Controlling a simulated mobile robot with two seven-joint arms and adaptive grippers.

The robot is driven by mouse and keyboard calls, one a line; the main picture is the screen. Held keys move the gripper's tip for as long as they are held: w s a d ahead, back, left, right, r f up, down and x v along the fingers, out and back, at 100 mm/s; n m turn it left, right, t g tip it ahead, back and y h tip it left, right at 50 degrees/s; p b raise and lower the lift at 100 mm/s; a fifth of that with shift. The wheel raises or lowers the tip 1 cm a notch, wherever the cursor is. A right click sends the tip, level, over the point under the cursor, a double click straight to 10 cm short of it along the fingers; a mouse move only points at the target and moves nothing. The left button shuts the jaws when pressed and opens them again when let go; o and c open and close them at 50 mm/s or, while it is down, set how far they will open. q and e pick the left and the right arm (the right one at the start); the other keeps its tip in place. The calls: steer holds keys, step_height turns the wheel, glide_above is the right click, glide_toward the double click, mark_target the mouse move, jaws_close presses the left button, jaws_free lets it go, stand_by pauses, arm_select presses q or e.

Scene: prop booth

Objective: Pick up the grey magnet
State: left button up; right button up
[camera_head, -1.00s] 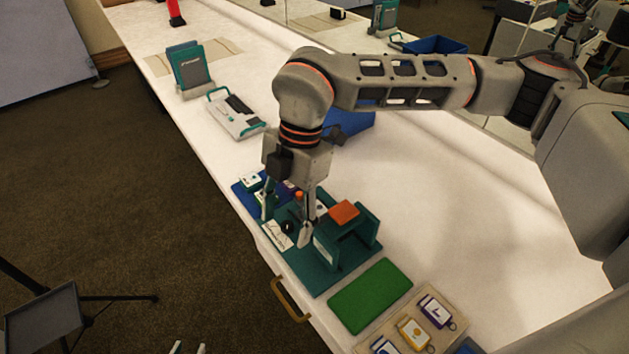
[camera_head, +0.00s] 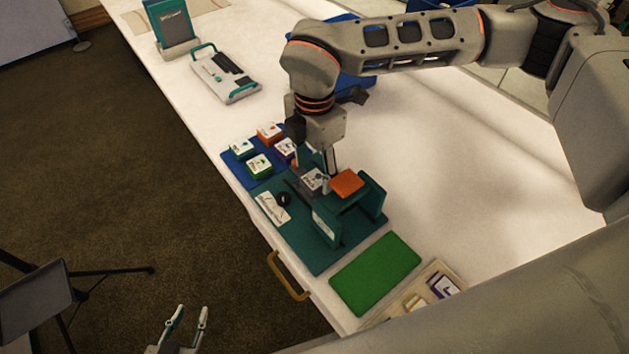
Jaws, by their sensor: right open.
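A small block with a white label and grey sides (camera_head: 311,181), which looks like the grey magnet, sits on the teal board (camera_head: 308,252), left of an orange-topped teal stand (camera_head: 347,184). My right gripper (camera_head: 315,168) is open and points down, its fingers close above and around this block. I cannot tell whether they touch it, and the fingers partly cover the area behind. My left gripper (camera_head: 189,319) is low at the bottom edge, over the floor, with its fingers apart and empty.
Blocks with green (camera_head: 259,166), orange (camera_head: 268,134) and purple (camera_head: 286,149) sides sit on a blue mat (camera_head: 232,167). A black round piece (camera_head: 283,198) lies beside a white card (camera_head: 271,209). A green mat (camera_head: 376,272) is nearer. The table's right side is clear.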

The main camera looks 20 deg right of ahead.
mark_target(315, 183)
step_height(315, 183, down, 2)
steer(key=shift+f, duration=0.25)
steer(key=c, duration=1.3)
steer(key=shift+r, duration=0.1)
